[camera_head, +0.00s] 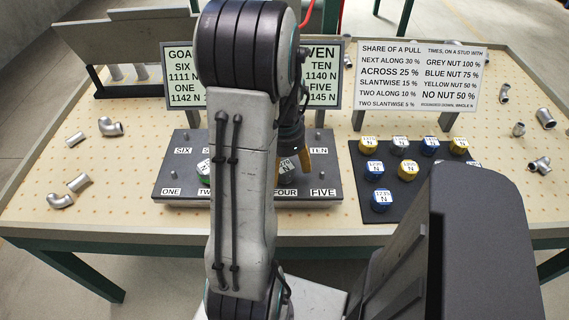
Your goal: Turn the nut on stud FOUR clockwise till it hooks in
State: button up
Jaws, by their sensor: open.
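The stud plate (175,180) lies on the table, with labels SIX, TEN, ONE, FOUR and FIVE readable. The FOUR label (285,192) shows just right of my arm. Behind that label is a nut (287,169) with a pale top marked in newtons, partly covered by my arm and gripper; its colour is hard to tell. My gripper (296,162) is open over this nut, with an orange finger at its right side; the other finger is hidden. I cannot tell whether the fingers touch the nut.
A dark tray (408,203) at the right holds several blue and yellow nuts. Two text boards stand behind: a goal board (180,75), partly covered by my arm, and a share-of-pull board (420,75). Metal pipe fittings (110,127) lie at both sides.

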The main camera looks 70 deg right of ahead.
jog(key=shift+c, duration=0.4)
jog(key=c, duration=1.2)
jog(key=o, duration=0.6)
jog(key=c, duration=0.5)
jog(key=m, duration=0.5)
jog(key=shift+c, duration=0.2)
jog(key=m, duration=0.4)
jog(key=shift+a+f+m+b, duration=0.1)
jog(key=shift+m+b, duration=0.2)
jog(key=shift+b, duration=0.05)
jog(key=o, duration=1.6)
jog(key=shift+o, duration=0.2)
jog(key=shift+r, duration=0.2)
